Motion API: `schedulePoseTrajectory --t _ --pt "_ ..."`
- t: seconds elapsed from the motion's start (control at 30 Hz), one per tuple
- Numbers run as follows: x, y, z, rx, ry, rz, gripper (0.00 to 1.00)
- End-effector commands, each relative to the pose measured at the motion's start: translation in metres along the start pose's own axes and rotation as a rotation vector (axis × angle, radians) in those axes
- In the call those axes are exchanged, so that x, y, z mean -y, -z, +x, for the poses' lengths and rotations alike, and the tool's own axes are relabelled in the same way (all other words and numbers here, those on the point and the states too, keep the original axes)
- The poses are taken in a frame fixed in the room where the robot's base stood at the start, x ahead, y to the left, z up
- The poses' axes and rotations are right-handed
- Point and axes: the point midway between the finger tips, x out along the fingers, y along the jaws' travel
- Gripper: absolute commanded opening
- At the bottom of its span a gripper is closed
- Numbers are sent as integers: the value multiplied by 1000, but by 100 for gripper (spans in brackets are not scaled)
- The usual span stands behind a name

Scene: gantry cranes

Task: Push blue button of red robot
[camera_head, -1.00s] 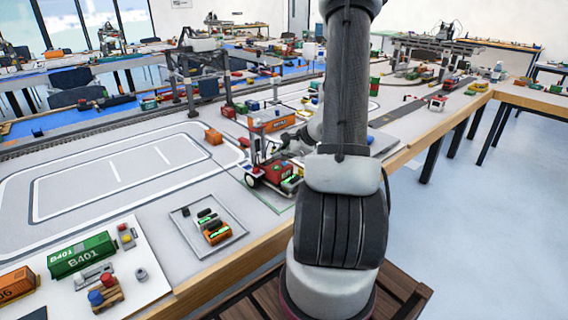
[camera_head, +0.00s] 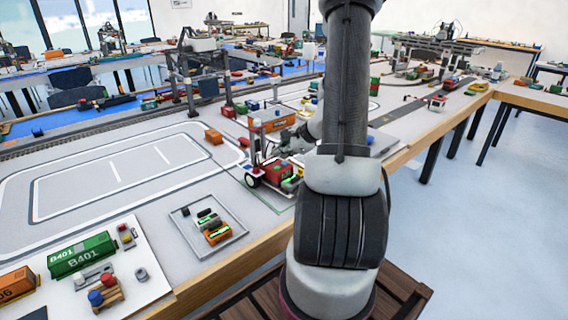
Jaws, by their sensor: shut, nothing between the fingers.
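The red robot (camera_head: 270,174) is a small red wheeled vehicle with a thin upright mast, near the front edge of the table, left of my arm. A blue button on it cannot be made out at this size. My gripper (camera_head: 280,146), small and grey, is just above and behind the red robot's body, close to its mast. It is shut and empty. Whether it touches the robot is unclear. My arm hides part of the table to the right.
A tray (camera_head: 240,233) with small green and orange blocks lies in front on the left. A green container (camera_head: 82,254) stands on a white board further left. An orange container (camera_head: 272,121) and a gantry crane (camera_head: 196,70) stand behind the red robot.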

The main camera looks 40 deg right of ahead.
Motion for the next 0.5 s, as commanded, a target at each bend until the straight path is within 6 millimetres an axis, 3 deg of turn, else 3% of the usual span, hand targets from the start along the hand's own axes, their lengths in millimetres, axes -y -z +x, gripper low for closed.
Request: schedulePoseTrajectory --t 0.5 --pt "10 -9 -13 0 2 -3 0"
